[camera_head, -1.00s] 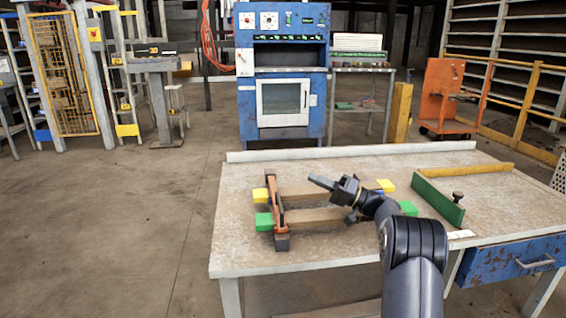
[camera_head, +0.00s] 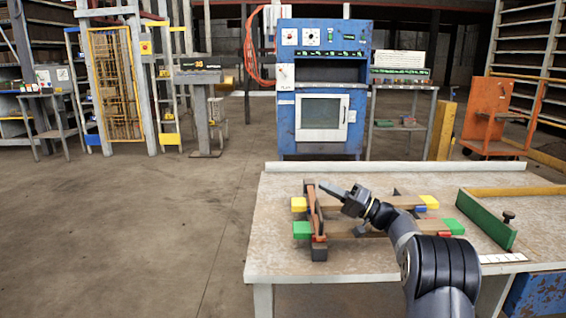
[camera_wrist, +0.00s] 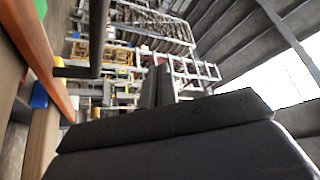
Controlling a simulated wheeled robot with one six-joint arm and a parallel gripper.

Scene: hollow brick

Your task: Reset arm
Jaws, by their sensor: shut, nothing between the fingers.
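My gripper (camera_head: 334,191) is shut and empty. In the head view it appears over the workbench (camera_head: 285,262), its fingertips overlapping the orange-brown clamp bar (camera_head: 312,208); the exact gap is unclear. Its shut fingers also show in the wrist view (camera_wrist: 158,84). Wooden beams (camera_head: 345,229) with yellow and green ends lie on the bench, partly hidden by my arm. In the wrist view an orange bar (camera_wrist: 38,48) runs close along the left edge, beside the fingers and apart from them.
A green and yellow corner frame (camera_head: 486,220) with a dark knob lies on the bench's right side. Behind stand a blue machine (camera_head: 320,80), a side stand (camera_head: 402,88) and an orange cart (camera_head: 492,115). The floor on the left (camera_head: 120,240) is clear.

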